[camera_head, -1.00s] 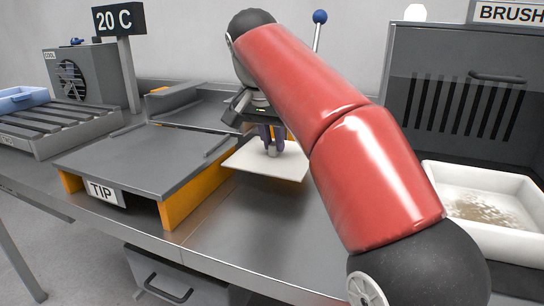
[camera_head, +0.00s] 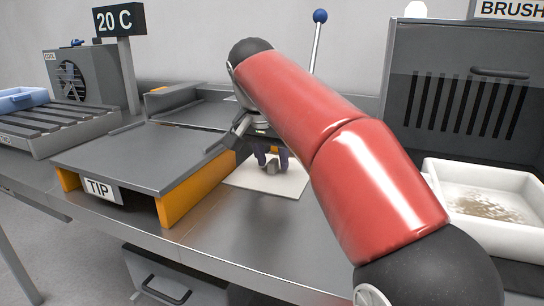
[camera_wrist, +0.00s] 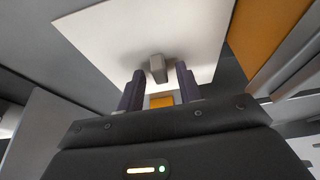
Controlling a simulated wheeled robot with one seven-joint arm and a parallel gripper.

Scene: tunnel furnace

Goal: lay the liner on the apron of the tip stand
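The liner is a white square sheet (camera_head: 288,186) with a small grey knob (camera_head: 272,167) on top. It lies flat and low just right of the tip stand (camera_head: 140,158), beside its orange side wall. I cannot tell whether bench or apron is directly under it. My gripper (camera_head: 271,158) is open above the liner, its dark fingers on either side of the knob. In the wrist view the fingertips (camera_wrist: 157,78) are apart, with the grey knob (camera_wrist: 158,69) between and just beyond them, and a gap on each side. My arm hides part of the area behind.
A white tray (camera_head: 506,240) with brown residue stands at the right before the dark BRUSH cabinet (camera_head: 462,100). A blue-knobbed lever (camera_head: 318,40) rises behind my arm. Slatted rollers (camera_head: 60,127) are at the left. The bench front is clear.

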